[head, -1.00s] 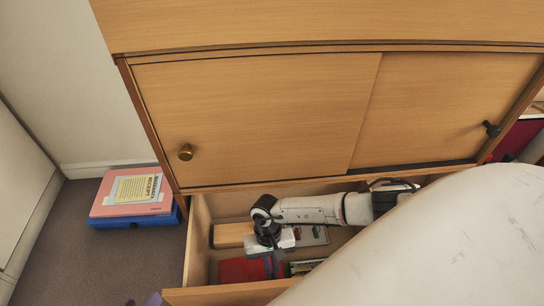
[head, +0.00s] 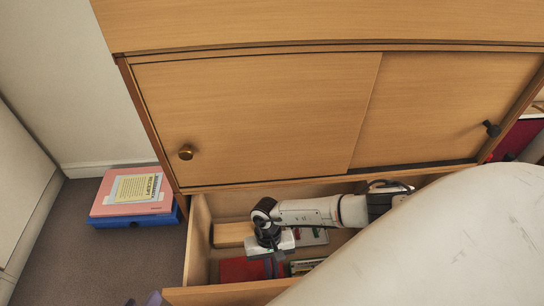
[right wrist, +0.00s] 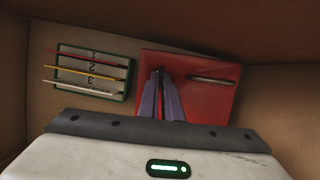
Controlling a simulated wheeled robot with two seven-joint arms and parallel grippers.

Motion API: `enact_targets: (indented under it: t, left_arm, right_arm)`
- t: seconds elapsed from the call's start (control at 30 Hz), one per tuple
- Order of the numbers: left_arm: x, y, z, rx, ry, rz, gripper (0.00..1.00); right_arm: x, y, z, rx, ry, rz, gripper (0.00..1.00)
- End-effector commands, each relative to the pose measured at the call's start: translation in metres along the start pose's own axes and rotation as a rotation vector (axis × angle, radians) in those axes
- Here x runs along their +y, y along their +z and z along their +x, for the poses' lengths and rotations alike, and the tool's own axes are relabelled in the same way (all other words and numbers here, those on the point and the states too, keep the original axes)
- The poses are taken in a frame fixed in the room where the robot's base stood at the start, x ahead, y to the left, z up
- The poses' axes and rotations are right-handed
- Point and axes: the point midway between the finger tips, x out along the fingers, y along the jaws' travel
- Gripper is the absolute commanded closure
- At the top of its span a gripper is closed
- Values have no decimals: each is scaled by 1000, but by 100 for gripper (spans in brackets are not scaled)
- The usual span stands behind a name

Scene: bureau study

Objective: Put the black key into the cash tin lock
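A blue box (head: 132,222) with a small dark spot on its front stands on the floor at the left; it looks like the cash tin. My left gripper (head: 150,299) shows only as purple fingertips at the bottom edge, in front of the box and apart from it. A small dark tip beside them could be the black key, but I cannot tell. My right gripper (right wrist: 161,75) points down inside the open drawer, its fingers close together over a red flat object (right wrist: 213,102). Whether they hold something thin is unclear.
A pink folder (head: 105,202) with a yellow receipt pad (head: 135,188) lies on the blue box. A cabinet with sliding doors (head: 255,115) stands above.

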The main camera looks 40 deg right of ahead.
Motion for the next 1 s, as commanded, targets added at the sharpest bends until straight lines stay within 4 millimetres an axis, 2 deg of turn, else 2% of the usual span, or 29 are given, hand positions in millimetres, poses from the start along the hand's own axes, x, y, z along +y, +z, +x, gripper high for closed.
enact_targets:
  t: [0.9, 1.0]
  left_arm:
    - [-1, 2, 1, -3, -2, 0, 69]
    - [-1, 2, 1, -3, -2, 0, 69]
  right_arm:
    - [0, -3, 9, 2, 0, -1, 100]
    - [0, -3, 9, 2, 0, -1, 80]
